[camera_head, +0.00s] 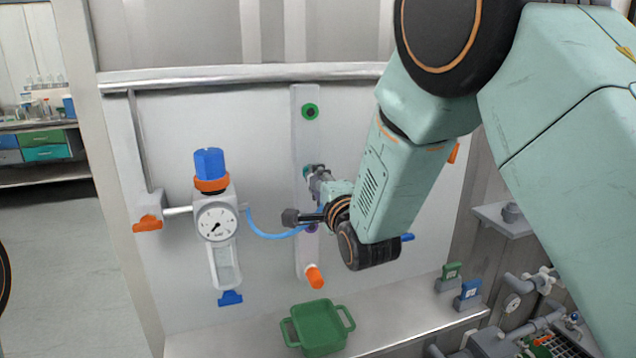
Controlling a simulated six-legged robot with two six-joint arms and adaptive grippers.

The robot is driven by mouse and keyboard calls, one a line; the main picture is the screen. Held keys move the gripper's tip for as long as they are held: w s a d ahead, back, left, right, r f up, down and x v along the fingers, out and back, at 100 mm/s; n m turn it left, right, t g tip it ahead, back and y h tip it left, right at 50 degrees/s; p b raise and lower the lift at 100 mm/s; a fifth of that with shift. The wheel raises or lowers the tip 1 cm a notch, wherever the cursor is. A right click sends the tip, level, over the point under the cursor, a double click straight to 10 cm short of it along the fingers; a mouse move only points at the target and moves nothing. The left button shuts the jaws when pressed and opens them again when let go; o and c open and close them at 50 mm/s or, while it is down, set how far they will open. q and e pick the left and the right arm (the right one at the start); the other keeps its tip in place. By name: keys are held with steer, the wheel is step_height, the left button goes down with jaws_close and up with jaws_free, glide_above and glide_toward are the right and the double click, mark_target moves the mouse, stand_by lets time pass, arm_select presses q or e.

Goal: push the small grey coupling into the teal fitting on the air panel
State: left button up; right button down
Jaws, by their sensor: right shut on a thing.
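The air panel (265,130) stands upright in front of me, with a pale vertical strip (305,138) carrying coloured fittings. The teal fitting (307,171) shows only as a small edge on this strip, below the green-ringed fitting (310,111). My right gripper (318,174) reaches in from the right and is shut, with its fingertips right at the teal fitting. The small grey coupling is between the fingers and too small and covered to make out. Whether it touches or sits inside the fitting I cannot tell. My left gripper is not in view.
A regulator with a gauge (216,222) and blue knob (208,163) is left of the strip. A blue hose (265,234) curves from it toward my gripper. An orange fitting (315,277) is lower down. A green tray (318,328) stands on the ledge below.

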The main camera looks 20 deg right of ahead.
steer(key=shift+w+d+f, duration=0.1)
steer(key=shift+w, duration=0.55)
stand_by(0.5)
steer(key=c, duration=0.8)
jaws_free()
steer(key=shift+c, duration=0.2)
steer(key=shift+s, duration=0.1)
steer(key=s, duration=1.1)
steer(key=shift+s+d, duration=0.15)
steer(key=shift+s, duration=0.25)
